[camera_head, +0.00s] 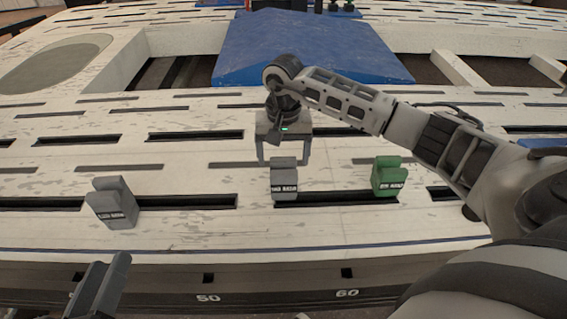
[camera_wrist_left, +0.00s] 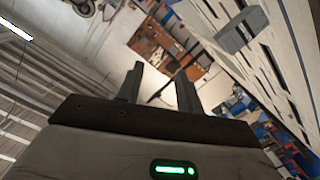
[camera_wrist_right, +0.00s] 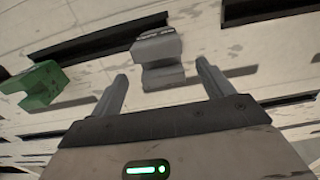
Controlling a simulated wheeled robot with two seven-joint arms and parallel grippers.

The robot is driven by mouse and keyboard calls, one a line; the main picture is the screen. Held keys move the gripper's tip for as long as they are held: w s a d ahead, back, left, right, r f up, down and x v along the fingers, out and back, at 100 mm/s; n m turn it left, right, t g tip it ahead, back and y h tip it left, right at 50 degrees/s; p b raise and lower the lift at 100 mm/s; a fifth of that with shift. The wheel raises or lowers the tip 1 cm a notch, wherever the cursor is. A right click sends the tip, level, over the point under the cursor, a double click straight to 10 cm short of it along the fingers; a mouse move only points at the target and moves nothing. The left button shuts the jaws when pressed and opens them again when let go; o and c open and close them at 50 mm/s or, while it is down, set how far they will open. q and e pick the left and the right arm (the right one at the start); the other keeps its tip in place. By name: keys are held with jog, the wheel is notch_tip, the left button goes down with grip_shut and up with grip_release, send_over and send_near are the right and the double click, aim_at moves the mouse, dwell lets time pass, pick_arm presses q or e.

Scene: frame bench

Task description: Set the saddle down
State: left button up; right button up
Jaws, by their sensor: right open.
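A grey saddle-like block (camera_head: 284,180) with a dark label stands upright at a slot in the middle of the pale bench. My right gripper (camera_head: 283,161) is open just behind it; in the right wrist view the same block (camera_wrist_right: 160,62) lies ahead, between the lines of the two separated fingertips (camera_wrist_right: 164,82), not gripped. A second grey block (camera_head: 112,203) stands at the left, and a green one (camera_head: 389,176) at the right. My left gripper (camera_wrist_left: 158,85) is open and empty, off the bench's front edge; only part of it shows in the head view (camera_head: 98,287).
The pale bench (camera_head: 190,222) has rows of long dark slots. A large blue block (camera_head: 310,50) lies behind my right gripper. The front edge bears the numbers 50 and 60. The bench between the left and middle grey blocks is clear.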

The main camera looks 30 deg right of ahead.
pick_arm(q)
jog(key=shift+a+f+m+y+p, duration=0.15)
jog(key=shift+f+m+y+p, duration=0.2)
jog(key=shift+p, duration=0.3)
pick_arm(e)
notch_tip(320, 180, up, 5)
